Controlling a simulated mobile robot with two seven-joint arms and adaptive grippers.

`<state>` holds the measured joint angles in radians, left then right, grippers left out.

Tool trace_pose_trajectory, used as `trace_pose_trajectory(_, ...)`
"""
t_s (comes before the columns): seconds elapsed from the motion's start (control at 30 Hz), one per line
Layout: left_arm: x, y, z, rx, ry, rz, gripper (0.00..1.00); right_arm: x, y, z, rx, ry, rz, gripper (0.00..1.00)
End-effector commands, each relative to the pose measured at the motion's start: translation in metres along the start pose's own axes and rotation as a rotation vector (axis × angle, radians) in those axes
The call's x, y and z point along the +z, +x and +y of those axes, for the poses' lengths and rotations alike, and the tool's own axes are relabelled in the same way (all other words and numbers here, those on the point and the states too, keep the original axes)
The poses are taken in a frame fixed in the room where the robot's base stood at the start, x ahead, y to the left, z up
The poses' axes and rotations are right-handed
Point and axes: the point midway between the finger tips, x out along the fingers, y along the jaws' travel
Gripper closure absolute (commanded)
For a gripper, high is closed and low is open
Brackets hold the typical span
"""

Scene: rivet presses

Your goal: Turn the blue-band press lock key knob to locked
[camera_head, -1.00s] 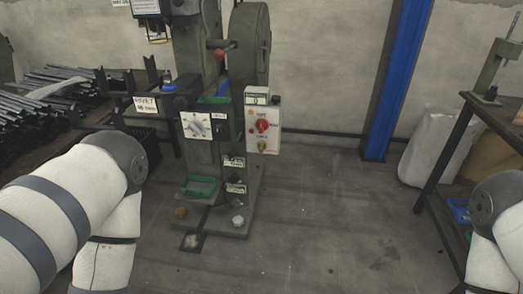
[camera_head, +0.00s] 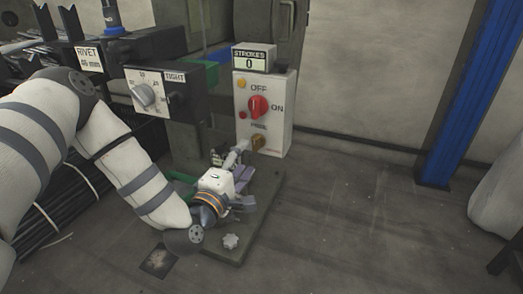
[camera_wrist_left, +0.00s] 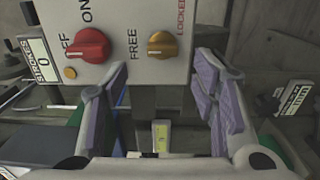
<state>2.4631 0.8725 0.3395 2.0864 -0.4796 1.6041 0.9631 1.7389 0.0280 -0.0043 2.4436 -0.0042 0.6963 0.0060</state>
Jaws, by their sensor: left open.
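The brass lock key knob (camera_head: 258,142) sits low on the white switch box (camera_head: 280,115) of the press. In the left wrist view the knob (camera_wrist_left: 162,45) is between the labels FREE, on its left, and LOCKED, on its right. I cannot tell for sure which label it points to. My left gripper (camera_head: 238,160) is just below and left of the knob in the head view. In the left wrist view its two purple-padded fingers (camera_wrist_left: 163,82) are spread apart with nothing between them, and the knob is ahead of them, apart. My right gripper is out of view.
A red OFF/ON switch (camera_head: 258,107) is just above the knob, also seen in the left wrist view (camera_wrist_left: 88,46). The strokes counter (camera_head: 254,60) tops the box. A dial box (camera_head: 165,92) stands left. Floor to the right is clear up to the blue post (camera_head: 465,90).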

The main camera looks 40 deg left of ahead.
Motion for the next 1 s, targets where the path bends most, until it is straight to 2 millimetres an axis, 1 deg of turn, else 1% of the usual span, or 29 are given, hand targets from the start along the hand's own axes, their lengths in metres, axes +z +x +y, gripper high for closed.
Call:
trace_pose_trajectory(0.03, 0.001, 0.013, -0.002, 0.002, 0.003, -0.002, 0.47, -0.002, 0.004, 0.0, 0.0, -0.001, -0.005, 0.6)
trace_pose_trajectory(0.1, 0.0, 0.029, -0.003, 0.0, 0.003, -0.001, 0.47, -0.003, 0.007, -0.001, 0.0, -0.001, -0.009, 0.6)
trace_pose_trajectory(0.2, 0.001, 0.048, -0.004, -0.003, 0.004, -0.001, 0.47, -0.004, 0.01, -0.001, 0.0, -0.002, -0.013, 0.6)
trace_pose_trajectory(0.3, 0.001, 0.059, -0.003, -0.003, 0.003, -0.002, 0.47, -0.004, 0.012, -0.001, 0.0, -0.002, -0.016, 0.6)
trace_pose_trajectory(0.4, 0.001, 0.064, -0.002, -0.004, 0.002, -0.002, 0.47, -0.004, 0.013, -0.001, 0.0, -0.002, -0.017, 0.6)
trace_pose_trajectory(0.6, 0.001, 0.065, -0.002, -0.005, 0.002, -0.002, 0.47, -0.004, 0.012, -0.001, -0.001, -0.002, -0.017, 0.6)
trace_pose_trajectory(0.63, 0.001, 0.065, -0.002, -0.005, 0.002, -0.002, 0.49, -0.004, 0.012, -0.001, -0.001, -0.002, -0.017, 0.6)
trace_pose_trajectory(0.67, 0.001, 0.065, -0.002, -0.005, 0.002, -0.002, 0.56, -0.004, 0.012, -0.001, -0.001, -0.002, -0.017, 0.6)
trace_pose_trajectory(0.7, 0.001, 0.065, -0.002, -0.005, 0.003, -0.002, 0.65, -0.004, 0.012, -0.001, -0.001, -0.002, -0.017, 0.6)
trace_pose_trajectory(0.77, 0.001, 0.065, -0.002, -0.006, 0.003, -0.002, 0.78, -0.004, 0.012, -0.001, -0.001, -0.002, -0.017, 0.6)
trace_pose_trajectory(0.8, 0.001, 0.065, -0.002, -0.006, 0.003, -0.002, 0.87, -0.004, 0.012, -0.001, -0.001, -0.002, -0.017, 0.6)
trace_pose_trajectory(0.83, 0.001, 0.065, -0.002, -0.006, 0.003, -0.002, 0.94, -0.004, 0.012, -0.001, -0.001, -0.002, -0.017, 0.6)
trace_pose_trajectory(1.0, 0.001, 0.064, -0.002, -0.006, 0.006, -0.003, 0.95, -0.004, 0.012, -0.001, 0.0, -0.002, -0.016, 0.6)
